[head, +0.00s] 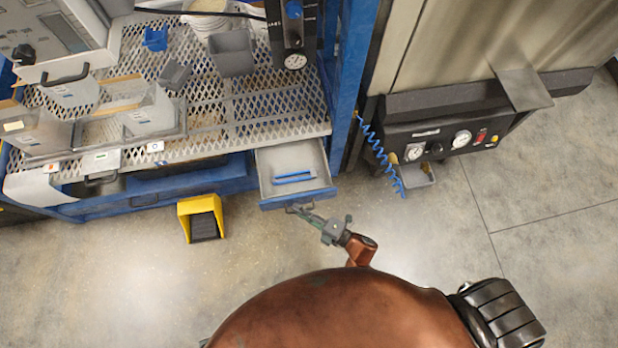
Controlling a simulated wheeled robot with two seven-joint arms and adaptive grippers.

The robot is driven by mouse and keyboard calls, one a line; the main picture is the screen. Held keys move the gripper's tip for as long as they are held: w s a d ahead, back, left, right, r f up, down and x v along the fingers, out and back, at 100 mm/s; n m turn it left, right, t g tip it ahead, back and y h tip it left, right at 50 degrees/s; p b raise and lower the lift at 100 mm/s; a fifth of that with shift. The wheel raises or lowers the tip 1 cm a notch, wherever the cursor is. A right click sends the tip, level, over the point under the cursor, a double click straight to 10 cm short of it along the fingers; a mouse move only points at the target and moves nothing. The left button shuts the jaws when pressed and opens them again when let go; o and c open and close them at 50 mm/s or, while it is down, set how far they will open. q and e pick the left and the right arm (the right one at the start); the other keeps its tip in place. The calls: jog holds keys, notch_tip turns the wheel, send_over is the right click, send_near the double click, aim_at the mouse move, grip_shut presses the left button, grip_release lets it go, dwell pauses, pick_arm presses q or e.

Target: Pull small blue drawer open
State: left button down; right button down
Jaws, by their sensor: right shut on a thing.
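The small blue drawer (298,199) stands pulled out from under the right end of the mesh workbench. Its grey inside shows, with a blue object (293,176) lying in it. A dark handle is on the middle of its blue front. My right gripper (302,212) reaches from the lower right and is shut on this handle. The fingertips are small in the view and partly merge with the handle. My left gripper is not in view.
A mesh workbench (270,108) with grey bins stands above the drawer. A yellow foot pedal (201,217) is on the floor left of the drawer. A coiled blue hose (380,152) hangs at the right beside a gauge panel (440,140). The floor in front is clear.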

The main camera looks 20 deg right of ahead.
jog(key=shift+s+d, duration=0.1)
jog(key=shift+s, duration=0.1)
jog(key=c, duration=2.3)
grip_release()
jog(key=shift+c, duration=0.2)
jog(key=v, duration=1.2)
